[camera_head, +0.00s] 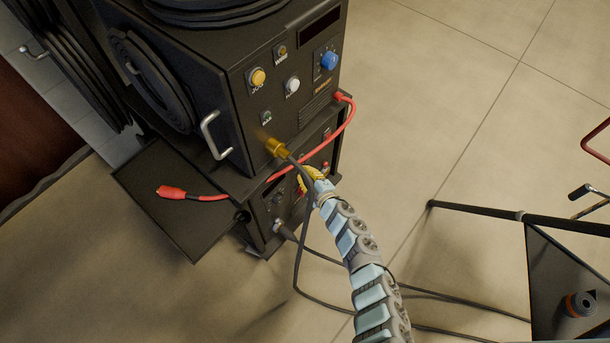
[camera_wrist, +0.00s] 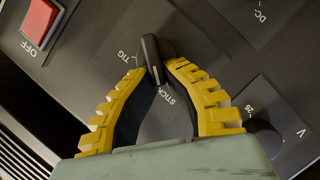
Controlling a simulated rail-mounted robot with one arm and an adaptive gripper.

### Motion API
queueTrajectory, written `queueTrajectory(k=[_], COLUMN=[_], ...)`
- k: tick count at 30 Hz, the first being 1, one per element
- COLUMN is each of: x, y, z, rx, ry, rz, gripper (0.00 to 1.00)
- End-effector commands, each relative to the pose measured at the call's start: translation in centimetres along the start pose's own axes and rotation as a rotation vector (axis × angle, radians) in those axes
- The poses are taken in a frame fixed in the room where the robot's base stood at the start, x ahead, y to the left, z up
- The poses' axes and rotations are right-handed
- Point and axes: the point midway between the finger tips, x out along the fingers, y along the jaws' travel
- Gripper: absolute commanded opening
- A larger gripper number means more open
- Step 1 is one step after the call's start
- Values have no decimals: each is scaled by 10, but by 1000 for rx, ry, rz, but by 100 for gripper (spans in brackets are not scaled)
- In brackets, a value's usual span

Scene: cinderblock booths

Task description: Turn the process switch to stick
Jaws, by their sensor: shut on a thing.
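The process switch (camera_wrist: 151,48) is a small black lever knob on a dark panel with TIG and STICK labels. In the wrist view it stands between the tips of my gripper's (camera_wrist: 154,70) yellow ribbed fingers, which are shut on it. The TIG label (camera_wrist: 130,57) is to its left and the STICK label (camera_wrist: 168,95) is below it, partly between the fingers. I cannot tell which label the knob points to. In the head view my gripper (camera_head: 303,182) is at the front of the lower black machine (camera_head: 261,205), and the switch is hidden there.
A red OFF switch (camera_wrist: 41,22) and a black knob (camera_wrist: 263,139) flank the fingers. The upper machine (camera_head: 225,110) sits above, with a brass connector (camera_head: 276,147) and a dark cable jutting out. A red cable (camera_head: 335,135) hangs near my gripper. Open floor (camera_head: 440,120) lies right.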

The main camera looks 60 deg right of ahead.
Motion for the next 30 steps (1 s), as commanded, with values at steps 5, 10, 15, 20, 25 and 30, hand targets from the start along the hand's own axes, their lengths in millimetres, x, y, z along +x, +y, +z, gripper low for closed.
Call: queueTrajectory(k=[5,10,15,20,25,30], x=[0,0,0,0,0,-2], y=[-2,-2,-2,-2,-1,-1], z=[2,2,2,1,1,1], rx=[-12,-14,-14,-14,-14,-14], ry=[-3,-3,-3,-2,-2,-1], rz=[3,3,3,4,4,4], gripper=[0,0,0,40,40,40])
